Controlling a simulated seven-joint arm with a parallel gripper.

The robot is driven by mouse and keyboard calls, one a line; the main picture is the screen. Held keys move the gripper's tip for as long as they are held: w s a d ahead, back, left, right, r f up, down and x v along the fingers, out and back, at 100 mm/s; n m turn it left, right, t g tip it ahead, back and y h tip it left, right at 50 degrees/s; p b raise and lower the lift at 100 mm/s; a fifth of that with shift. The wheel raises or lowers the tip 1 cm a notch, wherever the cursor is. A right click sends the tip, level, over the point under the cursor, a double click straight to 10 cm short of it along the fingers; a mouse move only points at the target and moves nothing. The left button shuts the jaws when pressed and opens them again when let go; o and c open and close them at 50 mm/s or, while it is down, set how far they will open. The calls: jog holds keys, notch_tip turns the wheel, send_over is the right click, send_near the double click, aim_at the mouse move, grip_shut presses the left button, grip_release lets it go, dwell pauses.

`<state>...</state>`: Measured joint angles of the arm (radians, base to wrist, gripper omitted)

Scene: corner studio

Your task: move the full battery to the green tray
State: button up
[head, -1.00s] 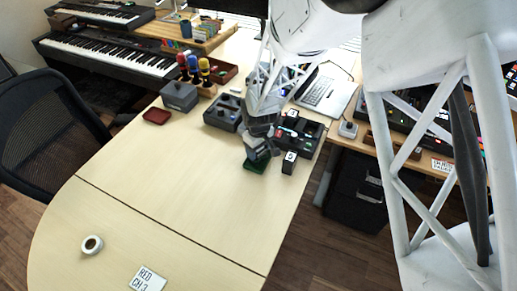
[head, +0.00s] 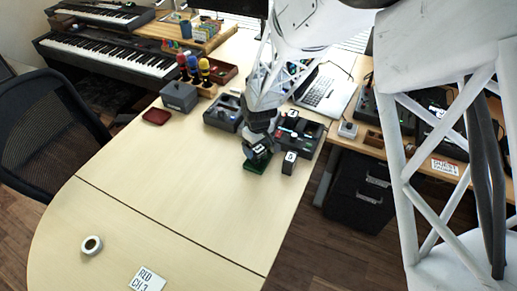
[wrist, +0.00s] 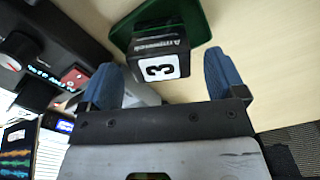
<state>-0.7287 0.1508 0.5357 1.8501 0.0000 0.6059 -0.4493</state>
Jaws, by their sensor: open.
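A black battery (wrist: 160,62) with a white label marked 3 stands on the green tray (wrist: 197,20) in the wrist view. My gripper (wrist: 165,84) is open, its two blue fingers apart on either side of the battery's near end. In the head view my gripper (head: 257,146) is just above the green tray (head: 255,167), whose front part shows; the battery there is partly hidden by the fingers. A second dark battery (head: 289,163), its label seemingly 5, stands on the table just right of the tray. I cannot tell charge from the labels.
Black devices with bays (head: 308,134) and (head: 222,113) stand behind the tray. A dark red tray (head: 156,116) and a grey box (head: 179,96) are at the left. A tape roll (head: 92,245) lies at the front; the middle of the table is clear.

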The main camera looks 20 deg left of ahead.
aim_at(260, 148)
notch_tip(260, 148, up, 10)
dwell(0.5)
dwell(0.8)
jog(key=s+d+r+m, duration=0.1)
jog(key=d+r+m, duration=0.1)
jog(key=d+r, duration=0.5)
jog(key=s+d+r+m+t, duration=0.15)
jog(key=d+r, duration=0.25)
jog(key=d, duration=0.7)
jog(key=s+d+r+m, duration=0.1)
jog(key=d+r+m, duration=0.3)
jog(key=d, duration=0.5)
jog(key=s+d+r+m, duration=0.3)
jog(key=s+d, duration=0.6)
jog(key=d, duration=0.1)
jog(key=s+d+r+m+t, duration=0.1)
jog(key=s+d+r+m, duration=0.2)
jog(key=s+d, duration=0.7)
jog(key=shift+r, duration=0.15)
